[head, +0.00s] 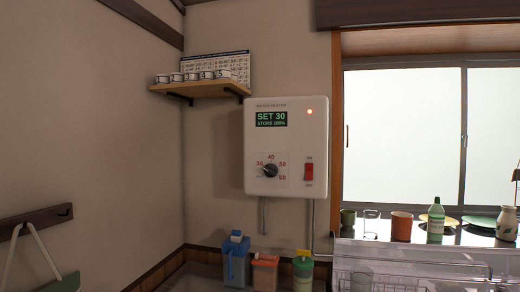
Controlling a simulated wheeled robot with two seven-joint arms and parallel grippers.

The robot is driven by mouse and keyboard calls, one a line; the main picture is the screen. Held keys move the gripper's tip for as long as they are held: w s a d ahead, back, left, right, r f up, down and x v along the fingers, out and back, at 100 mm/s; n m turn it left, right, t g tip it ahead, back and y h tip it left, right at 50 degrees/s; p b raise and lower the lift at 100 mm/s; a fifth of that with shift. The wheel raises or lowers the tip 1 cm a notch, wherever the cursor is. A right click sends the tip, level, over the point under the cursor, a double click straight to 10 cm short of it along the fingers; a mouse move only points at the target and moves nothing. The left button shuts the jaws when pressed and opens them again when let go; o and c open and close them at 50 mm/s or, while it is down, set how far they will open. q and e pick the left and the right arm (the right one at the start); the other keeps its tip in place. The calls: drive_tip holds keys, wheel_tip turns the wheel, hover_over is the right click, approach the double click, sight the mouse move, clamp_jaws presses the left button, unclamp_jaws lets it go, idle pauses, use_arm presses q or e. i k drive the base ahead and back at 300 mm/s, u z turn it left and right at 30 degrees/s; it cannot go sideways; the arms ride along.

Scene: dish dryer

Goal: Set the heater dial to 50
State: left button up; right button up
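The white water heater (286,145) hangs on the back wall in the head view. Its green display (271,119) reads "SET 30" with a smaller "STORE" line below. The black round dial (269,171) sits at its lower left, inside a scale with 30 at left, 40 at top, 50 at right and 60 at lower right. The knob's pointer is too small to read surely. A red switch (309,171) is right of the dial, between ON and OFF labels. A small lamp (309,112) glows at upper right. Neither of my grippers is in view.
A wooden shelf (202,90) with several cups is left of the heater. A clear rack (410,262) and dishes stand at right by the window.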

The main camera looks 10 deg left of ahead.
sight(271, 171)
drive_tip(key=k, duration=0.5)
drive_tip(key=z, duration=2.05)
drive_tip(key=i, duration=1.7)
drive_tip(key=u, duration=1.9)
